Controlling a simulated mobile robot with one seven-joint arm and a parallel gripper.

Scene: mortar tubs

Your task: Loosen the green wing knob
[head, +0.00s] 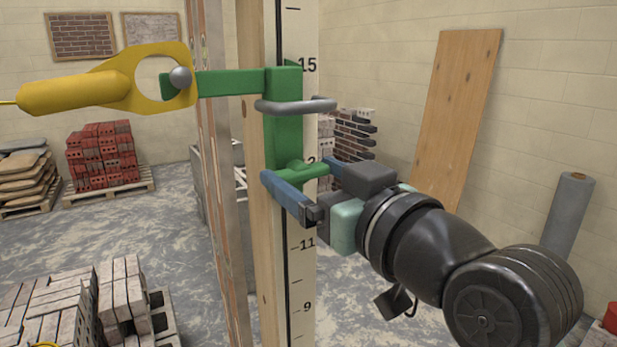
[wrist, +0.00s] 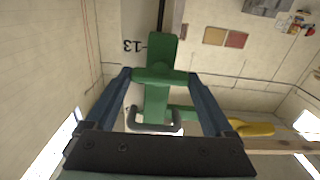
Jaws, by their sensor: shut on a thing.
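The green wing knob (head: 308,171) is a short cross bar low on the front of a green bracket (head: 285,110). The bracket sits on an upright wooden post with a numbered scale (head: 302,270). My gripper (head: 297,169) reaches in from the right, with its blue fingers on either side of the knob, shut on its wings. In the wrist view the knob (wrist: 160,76) spans between both fingertips (wrist: 159,78). The knob's turn angle relative to the bracket is hard to tell.
A grey metal loop (head: 295,105) sticks out of the bracket just above my gripper. A green arm (head: 228,83) runs left to a silver ball (head: 180,77) inside a yellow ring-ended handle (head: 100,84). Brick stacks (head: 105,150) and a leaning board (head: 455,110) stand farther back.

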